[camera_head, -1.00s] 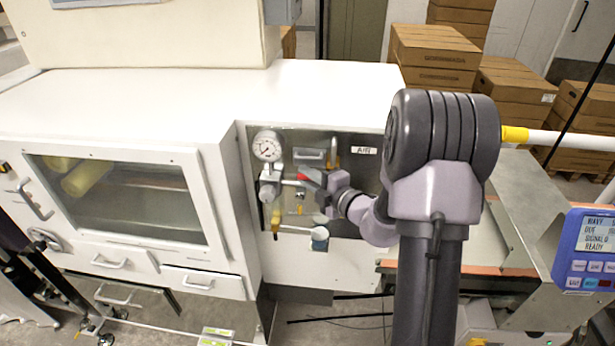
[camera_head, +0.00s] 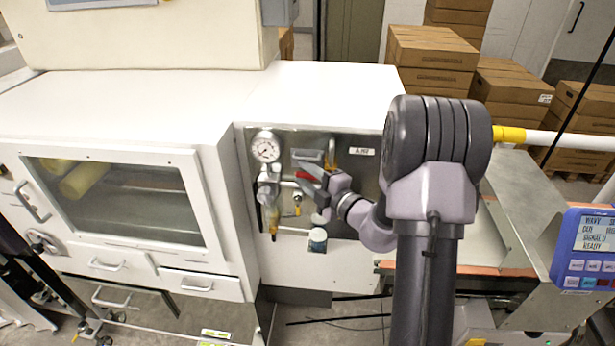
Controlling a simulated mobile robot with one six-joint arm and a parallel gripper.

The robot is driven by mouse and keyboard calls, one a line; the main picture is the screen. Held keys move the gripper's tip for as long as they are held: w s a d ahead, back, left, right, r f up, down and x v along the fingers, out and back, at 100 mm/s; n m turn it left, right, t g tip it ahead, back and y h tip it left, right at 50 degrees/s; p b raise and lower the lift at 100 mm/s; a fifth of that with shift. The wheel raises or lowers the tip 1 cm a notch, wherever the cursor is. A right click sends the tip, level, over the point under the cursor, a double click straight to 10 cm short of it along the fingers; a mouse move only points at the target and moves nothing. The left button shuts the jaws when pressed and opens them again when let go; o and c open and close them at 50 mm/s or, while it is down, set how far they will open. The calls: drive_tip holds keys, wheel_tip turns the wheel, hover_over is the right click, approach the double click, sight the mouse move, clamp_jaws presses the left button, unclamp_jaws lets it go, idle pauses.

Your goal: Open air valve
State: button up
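The air panel (camera_head: 350,215) is a grey metal plate labelled AIR on the front of the white cabinet. A red lever (camera_head: 304,176), which looks like the valve handle, lies slanted on the pipework right of the regulator. My gripper (camera_head: 316,186) is at the panel, close against the right end of the red lever. The gripper is small, dark and seen from behind, so I cannot tell whether its fingers are apart or closed on the lever. The valve body is partly hidden behind the lever and gripper.
A round pressure gauge (camera_head: 266,150) sits at the panel's upper left, above a yellowish filter bowl (camera_head: 271,216). A small jar-like part (camera_head: 318,240) is below my gripper. The belt (camera_head: 508,240) and blue control box (camera_head: 588,250) are right of my arm.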

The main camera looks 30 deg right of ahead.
drive_tip(key=f+v, duration=0.1)
drive_tip(key=v, duration=1.6)
drive_tip(key=shift+s+r+p, duration=0.25)
drive_tip(key=shift+r+p, duration=0.05)
drive_tip(key=shift+r, duration=0.1)
